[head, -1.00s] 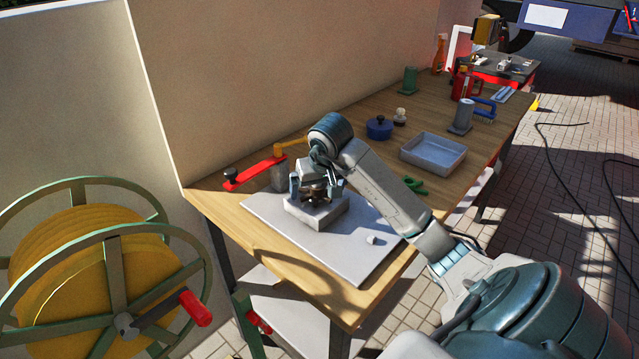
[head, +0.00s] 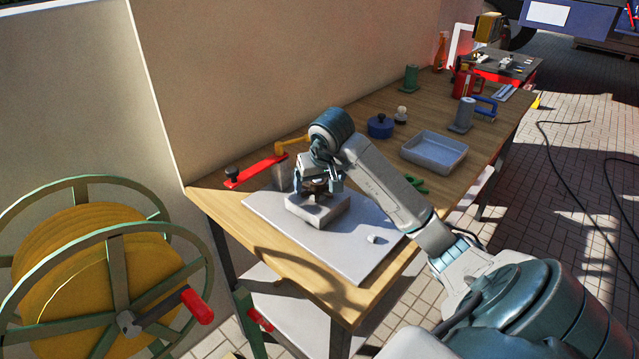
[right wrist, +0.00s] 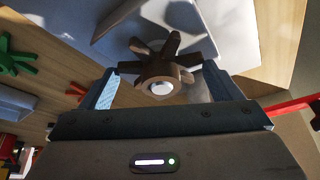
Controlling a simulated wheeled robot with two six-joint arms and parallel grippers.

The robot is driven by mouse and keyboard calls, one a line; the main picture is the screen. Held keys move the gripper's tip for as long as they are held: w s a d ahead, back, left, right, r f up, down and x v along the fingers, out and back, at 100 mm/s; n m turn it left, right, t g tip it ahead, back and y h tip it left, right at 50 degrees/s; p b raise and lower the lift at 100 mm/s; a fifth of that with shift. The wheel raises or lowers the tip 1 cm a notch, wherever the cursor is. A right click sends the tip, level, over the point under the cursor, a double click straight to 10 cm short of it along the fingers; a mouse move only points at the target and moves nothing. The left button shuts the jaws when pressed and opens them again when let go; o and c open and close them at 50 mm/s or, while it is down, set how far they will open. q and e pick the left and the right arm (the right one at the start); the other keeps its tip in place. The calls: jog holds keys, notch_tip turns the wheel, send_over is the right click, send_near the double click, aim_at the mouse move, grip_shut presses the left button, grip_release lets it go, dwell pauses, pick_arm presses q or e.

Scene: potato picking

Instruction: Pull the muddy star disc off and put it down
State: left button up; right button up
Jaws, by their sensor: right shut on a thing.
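The brown, mud-coloured star disc (right wrist: 160,68) has several blunt arms and a pale round spot at its centre in the right wrist view. My right gripper (head: 318,187) is shut on it, one finger on each side. In the head view the disc (head: 315,186) is partly hidden by the gripper, just above a grey block (head: 318,211). I cannot tell whether the disc is still around a shaft there. The block stands on a pale mat (head: 355,252) on the wooden table. My left gripper is not in view.
A small white piece (head: 374,239) lies on the mat's right part. An empty blue-grey tray (head: 434,152), green pieces (head: 413,184) and a blue pot (head: 380,127) are farther back. A red bar tool (head: 255,171) lies behind left. The mat's front is clear.

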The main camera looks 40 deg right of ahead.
jog(key=shift+r+p, duration=1.35)
jog(key=shift+r, duration=1.2)
jog(key=shift+r+p, duration=0.9)
jog(key=shift+r, duration=0.6)
jog(key=shift+r+p, duration=1.45)
jog(key=shift+r, duration=0.05)
jog(key=shift+r+p, duration=1.5)
jog(key=shift+p, duration=0.05)
